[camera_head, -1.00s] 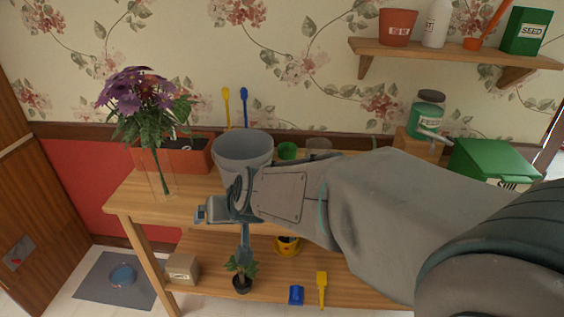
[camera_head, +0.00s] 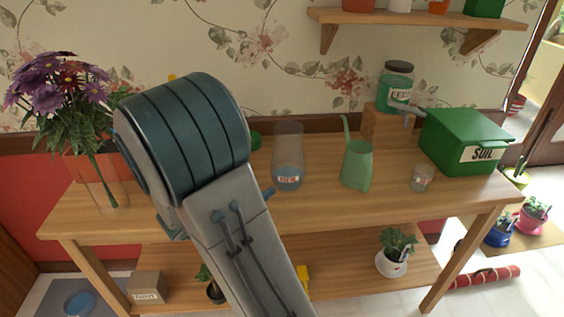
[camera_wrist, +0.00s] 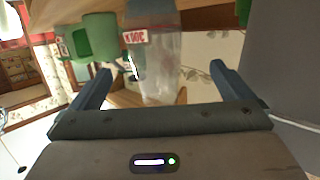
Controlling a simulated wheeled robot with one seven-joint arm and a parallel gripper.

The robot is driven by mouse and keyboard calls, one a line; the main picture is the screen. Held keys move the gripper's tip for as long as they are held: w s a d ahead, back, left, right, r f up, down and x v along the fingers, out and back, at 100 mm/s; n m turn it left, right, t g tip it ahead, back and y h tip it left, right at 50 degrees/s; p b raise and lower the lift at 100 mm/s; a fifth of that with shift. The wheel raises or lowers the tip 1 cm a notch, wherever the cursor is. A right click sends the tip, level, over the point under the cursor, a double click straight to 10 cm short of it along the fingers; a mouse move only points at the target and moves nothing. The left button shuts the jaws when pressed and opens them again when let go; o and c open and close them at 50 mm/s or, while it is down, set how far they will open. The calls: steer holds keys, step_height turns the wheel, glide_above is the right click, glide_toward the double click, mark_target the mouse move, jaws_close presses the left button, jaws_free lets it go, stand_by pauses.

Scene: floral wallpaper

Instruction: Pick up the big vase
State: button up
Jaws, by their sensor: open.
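A tall clear glass vase (camera_head: 288,155) stands upright on the wooden table, with a little bluish content and a small label at its base. It also shows upside down in the wrist view (camera_wrist: 158,60), between and beyond my fingers. My gripper (camera_wrist: 161,69) is open and empty, its fingers spread to either side of the vase in that picture. I cannot tell how far away the vase is. Another clear vase (camera_head: 108,190), holding purple flowers (camera_head: 65,90), stands at the table's left end.
A green watering can (camera_head: 357,166) and a small glass (camera_head: 422,178) stand right of the tall vase. A wall shelf (camera_head: 415,17) hangs above. The table front by the vase is clear.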

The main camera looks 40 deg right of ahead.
mark_target(277, 171)
steer(key=shift+g+h, duration=0.3)
steer(key=x, duration=0.8)
steer(key=shift+s+d, duration=0.1)
steer(key=shift+s, duration=0.15)
steer(key=shift+r+b+x, duration=0.1)
steer(key=shift+b+x, duration=0.1)
steer(key=shift+x, duration=1.3)
steer(key=shift+r+b+x, duration=0.15)
steer(key=shift+x, duration=1.4)
steer(key=c, duration=1)
steer(key=shift+c, duration=0.5)
steer(key=shift+r, duration=0.2)
